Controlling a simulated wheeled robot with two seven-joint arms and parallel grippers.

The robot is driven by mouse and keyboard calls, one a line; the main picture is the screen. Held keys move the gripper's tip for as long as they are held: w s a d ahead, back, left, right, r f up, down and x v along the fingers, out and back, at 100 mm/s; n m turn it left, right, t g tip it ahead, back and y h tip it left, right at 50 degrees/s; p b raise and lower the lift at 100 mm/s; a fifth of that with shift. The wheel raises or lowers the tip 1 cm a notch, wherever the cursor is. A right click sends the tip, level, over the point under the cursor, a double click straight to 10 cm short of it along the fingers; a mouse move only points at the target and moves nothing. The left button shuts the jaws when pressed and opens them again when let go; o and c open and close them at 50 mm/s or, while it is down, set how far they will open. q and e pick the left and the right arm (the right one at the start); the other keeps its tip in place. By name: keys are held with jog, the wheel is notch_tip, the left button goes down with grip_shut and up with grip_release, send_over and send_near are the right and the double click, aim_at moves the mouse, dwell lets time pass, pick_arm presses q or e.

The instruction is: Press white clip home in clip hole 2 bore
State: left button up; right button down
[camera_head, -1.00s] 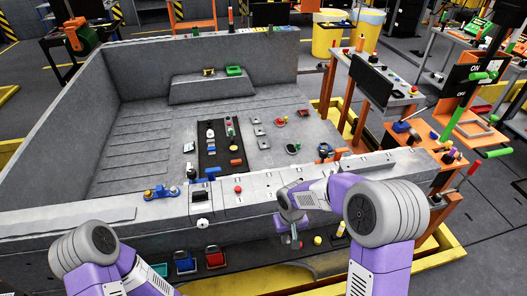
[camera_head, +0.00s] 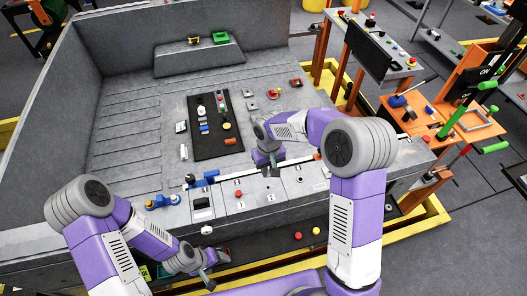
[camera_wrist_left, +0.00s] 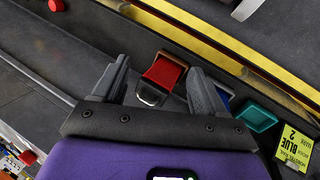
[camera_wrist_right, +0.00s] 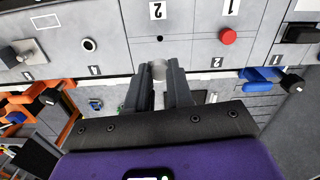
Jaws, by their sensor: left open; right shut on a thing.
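My right gripper (camera_wrist_right: 158,68) is shut on the white clip (camera_wrist_right: 158,71), a pale round piece between its fingertips in the right wrist view. In that view a small dark hole (camera_wrist_right: 160,38) lies just beyond the fingertips on the grey panel marked 2, apart from the clip in the picture. In the head view my right gripper (camera_head: 271,160) is over the bed, behind the numbered front rail (camera_head: 262,206); the clip is not clear there. My left gripper (camera_head: 208,279) is low in front of the rail. It is open and empty in the left wrist view (camera_wrist_left: 158,66).
A red button (camera_head: 239,194) stands on the rail left of panel 2. A red bin (camera_wrist_left: 163,76) and a teal bin (camera_wrist_left: 256,116) lie below my left gripper. Orange tool tables (camera_head: 445,125) stand at right.

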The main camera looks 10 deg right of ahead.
jog(key=shift+r, duration=0.15)
jog(key=shift+s+r, duration=0.15)
jog(key=shift+s, duration=0.3)
pick_arm(q)
jog(key=shift+s+r, duration=0.15)
jog(key=shift+s, duration=0.25)
pick_arm(e)
jog(key=shift+n, duration=0.4)
pick_arm(q)
jog(key=shift+w+f+b, duration=0.1)
jog(key=shift+f+b, duration=2.3)
jog(key=shift+b, duration=0.05)
pick_arm(e)
jog(key=shift+f, duration=2.95)
pick_arm(q)
jog(key=shift+f, duration=0.25)
jog(key=shift+f+b, duration=0.9)
jog(key=shift+b, duration=0.25)
pick_arm(e)
jog(key=shift+f, duration=1.15)
